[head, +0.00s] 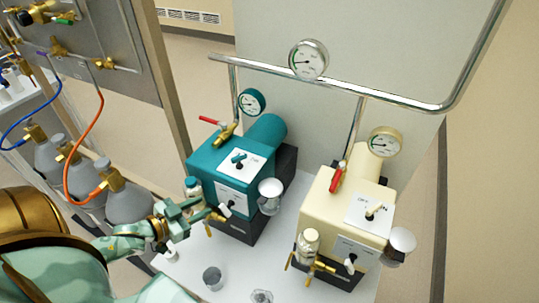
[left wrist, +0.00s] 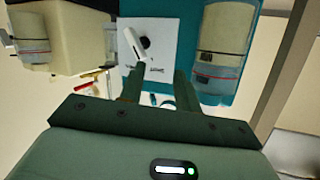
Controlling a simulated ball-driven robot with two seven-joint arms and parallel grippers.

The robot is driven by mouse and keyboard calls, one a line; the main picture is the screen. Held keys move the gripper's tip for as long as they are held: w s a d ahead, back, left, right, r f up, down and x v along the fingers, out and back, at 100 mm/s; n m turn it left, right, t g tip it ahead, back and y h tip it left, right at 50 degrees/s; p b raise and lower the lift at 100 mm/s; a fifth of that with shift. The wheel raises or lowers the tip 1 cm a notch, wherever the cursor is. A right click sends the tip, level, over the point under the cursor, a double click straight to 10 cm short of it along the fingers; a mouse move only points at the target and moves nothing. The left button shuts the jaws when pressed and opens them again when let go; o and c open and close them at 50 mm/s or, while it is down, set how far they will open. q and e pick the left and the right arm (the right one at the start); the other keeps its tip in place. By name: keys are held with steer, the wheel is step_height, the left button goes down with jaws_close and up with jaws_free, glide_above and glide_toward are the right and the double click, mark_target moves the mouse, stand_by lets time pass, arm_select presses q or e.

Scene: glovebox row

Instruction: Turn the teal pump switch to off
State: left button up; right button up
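The teal pump (head: 205,166) stands on the white bench in the head view. Its front carries a white label plate with a pale switch lever (head: 226,208). In the left wrist view the pale lever (left wrist: 131,43) is tilted beside a dark round boss on the white label. My left gripper (head: 208,211) is at the pump's front, close to the lever. In the left wrist view its two fingers (left wrist: 157,75) are apart with nothing seen between them. The lever is just beyond the left finger's tip; whether they touch I cannot tell. My right gripper is not in view.
A cream pump (head: 322,205) with its own switch (head: 350,262) stands to the right. A glass jar (head: 193,187) and a clear cup (head: 270,192) flank the teal pump's front. A small beaker (head: 213,277) stands on the bench. Grey cylinders (head: 125,200) are at left.

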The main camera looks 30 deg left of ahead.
mark_target(239, 158)
arm_select(q)
step_height(239, 158, up, 9)
steer(key=w+a+t+h, duration=0.2)
steer(key=h, duration=0.2)
steer(key=shift+m, duration=0.3)
steer(key=b+x, duration=0.1)
steer(key=x, duration=0.4)
steer(key=b+x, duration=0.1)
steer(key=x, duration=0.5)
steer(key=r+b+x, duration=0.1)
steer(key=x, duration=0.4)
steer(key=shift+w+d, duration=0.15)
steer(key=shift+d, duration=0.35)
jaws_close()
